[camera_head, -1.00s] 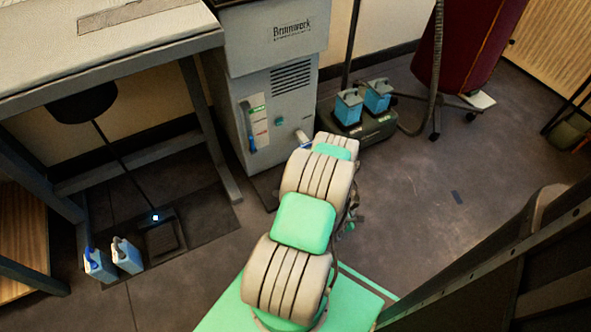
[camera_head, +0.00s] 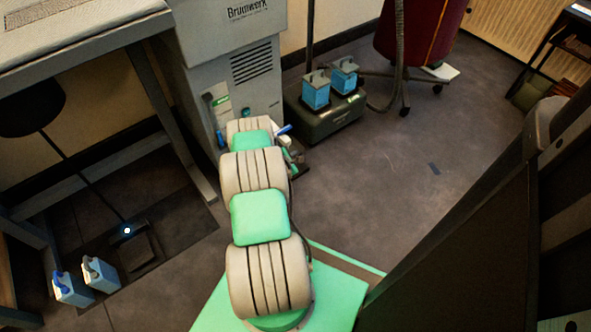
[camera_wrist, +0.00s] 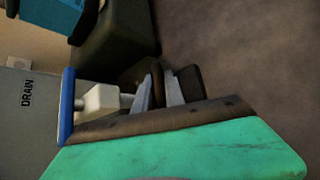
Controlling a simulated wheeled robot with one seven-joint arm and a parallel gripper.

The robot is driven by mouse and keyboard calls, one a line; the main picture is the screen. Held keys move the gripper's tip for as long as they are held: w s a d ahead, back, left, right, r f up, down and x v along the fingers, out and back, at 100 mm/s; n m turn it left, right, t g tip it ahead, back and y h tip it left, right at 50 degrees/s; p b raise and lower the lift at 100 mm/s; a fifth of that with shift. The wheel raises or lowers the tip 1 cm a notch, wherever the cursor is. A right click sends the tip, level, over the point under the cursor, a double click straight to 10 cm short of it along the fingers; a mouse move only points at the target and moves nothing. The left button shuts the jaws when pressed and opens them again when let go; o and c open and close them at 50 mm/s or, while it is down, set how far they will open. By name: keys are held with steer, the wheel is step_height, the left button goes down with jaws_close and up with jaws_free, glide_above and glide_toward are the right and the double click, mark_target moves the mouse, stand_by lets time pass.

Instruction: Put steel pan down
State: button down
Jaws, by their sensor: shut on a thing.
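In the wrist view, my gripper (camera_wrist: 159,88) has its two pale fingers closed around a narrow dark brown part, which I take to be the steel pan (camera_wrist: 157,72). Only a small dark piece of it shows; the rest is hidden or too dark to tell, so I cannot tell whether it touches the floor. In the head view, my own arm covers most of the gripper and the pan, low in front of the grey machine (camera_head: 257,100).
A white drain tap (camera_wrist: 103,101) with a blue lever (camera_wrist: 67,106) is close left of my fingers. A dark base (camera_head: 325,118) with blue canisters (camera_head: 316,92) stands behind. White jugs (camera_head: 100,274) stand at left. Floor (camera_head: 400,170) to the right is clear.

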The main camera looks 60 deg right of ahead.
step_height(320, 180, down, 7)
steer(key=b, duration=0.3)
steer(key=shift+s, duration=0.1)
steer(key=shift+r, duration=0.25)
steer(key=shift+f, duration=0.25)
steer(key=c, duration=1.4)
jaws_free()
steer(key=shift+a+r, duration=0.1)
